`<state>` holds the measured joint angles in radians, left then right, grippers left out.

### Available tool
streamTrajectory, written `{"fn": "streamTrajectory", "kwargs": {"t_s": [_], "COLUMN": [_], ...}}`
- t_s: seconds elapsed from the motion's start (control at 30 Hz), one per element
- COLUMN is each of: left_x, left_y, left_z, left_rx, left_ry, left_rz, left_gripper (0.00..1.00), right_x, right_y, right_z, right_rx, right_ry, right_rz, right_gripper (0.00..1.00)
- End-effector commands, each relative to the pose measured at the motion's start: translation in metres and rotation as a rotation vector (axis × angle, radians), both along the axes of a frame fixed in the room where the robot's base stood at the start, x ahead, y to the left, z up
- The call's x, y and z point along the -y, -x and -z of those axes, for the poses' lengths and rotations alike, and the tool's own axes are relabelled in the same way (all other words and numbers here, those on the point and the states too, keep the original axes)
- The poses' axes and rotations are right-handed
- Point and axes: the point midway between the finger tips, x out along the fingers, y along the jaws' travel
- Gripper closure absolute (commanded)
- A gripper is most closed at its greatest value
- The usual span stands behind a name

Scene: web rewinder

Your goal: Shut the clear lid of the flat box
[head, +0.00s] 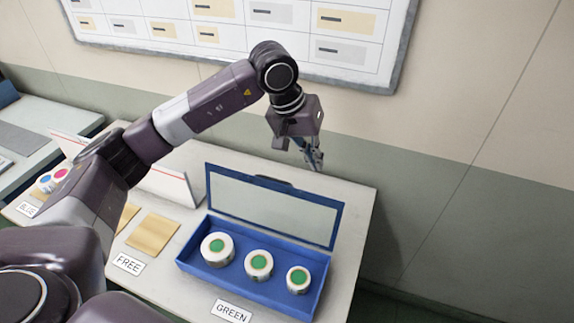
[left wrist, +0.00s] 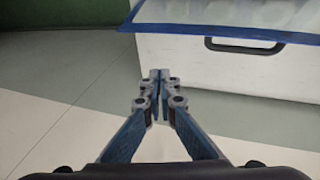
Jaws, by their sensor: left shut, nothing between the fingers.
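The flat blue box (head: 246,286) stands on the white table near its front right, by the GREEN label. Its clear lid (head: 275,209), framed in blue, is open and stands up along the box's back edge. A dark tab (head: 272,182) is on the lid's top edge. The blue lid edge (left wrist: 225,29) and a dark loop-like tab (left wrist: 245,46) also show in the left wrist view. My left gripper (head: 314,160) is shut and empty, behind and above the lid's right part, apparently apart from it. It shows in the left wrist view (left wrist: 159,80). My right gripper is out of view.
Three white rolls with green centres (head: 217,249) sit inside the box. Tan sheets (head: 153,233) and a white upright panel (head: 168,182) are left of it. The wall stands behind the table (head: 350,195). Rolls (head: 60,174) lie at far left.

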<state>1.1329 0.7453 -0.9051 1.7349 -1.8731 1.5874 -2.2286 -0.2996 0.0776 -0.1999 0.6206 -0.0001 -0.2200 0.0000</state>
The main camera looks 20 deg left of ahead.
Motion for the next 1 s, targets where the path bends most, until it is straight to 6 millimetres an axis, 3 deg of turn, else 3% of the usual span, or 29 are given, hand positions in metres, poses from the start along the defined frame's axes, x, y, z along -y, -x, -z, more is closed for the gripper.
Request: {"fn": "streamTrajectory", "kwargs": {"t_s": [0.03,0.1,0.23,0.47,0.8,1.0], "left_x": [-0.028,-0.056,-0.082,-0.085,-0.084,-0.084], "left_y": [-0.005,-0.008,-0.008,-0.013,-0.032,-0.007], "left_z": [-0.007,-0.013,-0.019,0.004,0.074,0.072], "left_rx": [0.011,0.012,0.006,-0.003,-0.003,0.002], "left_ry": [-0.091,-0.187,-0.273,-0.280,-0.277,-0.278], "left_rz": [0.001,0.006,0.008,0.010,0.010,0.011], "left_gripper": [1.00,1.00,1.00,1.00,1.00,1.00], "right_x": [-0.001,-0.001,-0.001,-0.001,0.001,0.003], "right_y": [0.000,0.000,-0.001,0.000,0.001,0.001], "right_z": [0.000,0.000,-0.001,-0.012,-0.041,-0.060], "right_rx": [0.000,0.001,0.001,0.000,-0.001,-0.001], "right_ry": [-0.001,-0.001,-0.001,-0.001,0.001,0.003], "right_rz": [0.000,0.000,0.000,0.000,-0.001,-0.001], "right_gripper": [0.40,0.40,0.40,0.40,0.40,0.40]}}
